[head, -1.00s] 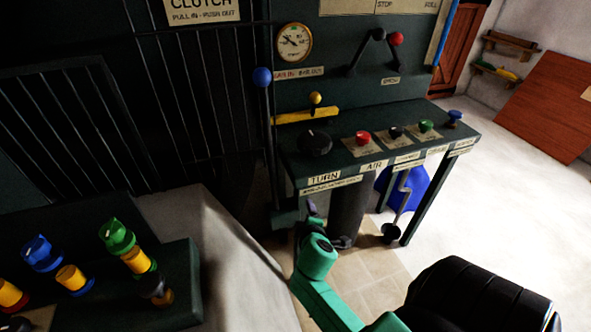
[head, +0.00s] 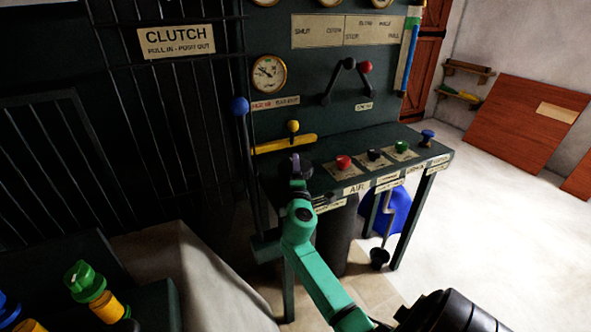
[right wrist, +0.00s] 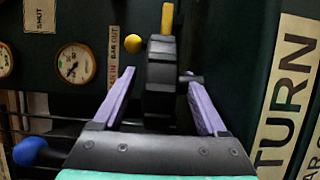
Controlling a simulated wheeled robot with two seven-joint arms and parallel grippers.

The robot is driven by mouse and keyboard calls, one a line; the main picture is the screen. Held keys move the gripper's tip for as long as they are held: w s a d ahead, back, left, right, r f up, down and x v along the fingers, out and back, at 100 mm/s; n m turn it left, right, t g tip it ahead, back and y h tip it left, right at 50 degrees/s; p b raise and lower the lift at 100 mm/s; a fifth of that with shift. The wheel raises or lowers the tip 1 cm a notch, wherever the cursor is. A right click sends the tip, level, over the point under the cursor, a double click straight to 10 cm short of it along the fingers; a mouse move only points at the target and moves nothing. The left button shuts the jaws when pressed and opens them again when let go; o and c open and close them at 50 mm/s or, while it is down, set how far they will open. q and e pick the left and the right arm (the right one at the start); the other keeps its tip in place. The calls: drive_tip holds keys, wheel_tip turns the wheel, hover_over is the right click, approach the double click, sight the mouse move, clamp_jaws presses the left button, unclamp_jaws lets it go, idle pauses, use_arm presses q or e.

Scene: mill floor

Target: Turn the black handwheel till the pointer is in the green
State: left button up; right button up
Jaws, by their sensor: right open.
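The black handwheel (head: 281,172) sits at the left end of the dark green console, mostly hidden behind my right gripper (head: 297,166) in the head view. In the right wrist view the handwheel (right wrist: 160,85) stands between the two purple fingers of my right gripper (right wrist: 160,95), with a small dark peg at its right side. The fingers are open, one on each side; I cannot tell whether they touch it. A round gauge (head: 268,74) hangs on the panel above; its pointer and any green band are too small to read. My left gripper is out of view.
A blue-knobbed lever (head: 239,106) stands left of the console. A yellow bar (head: 285,143) with a yellow knob (head: 293,127) is behind the wheel. Red (head: 343,162), black (head: 375,155), green (head: 401,147) and blue (head: 428,136) knobs line the console to the right.

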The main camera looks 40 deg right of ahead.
drive_tip(key=shift+w+d, duration=0.25)
drive_tip(key=shift+w, duration=0.05)
clamp_jaws()
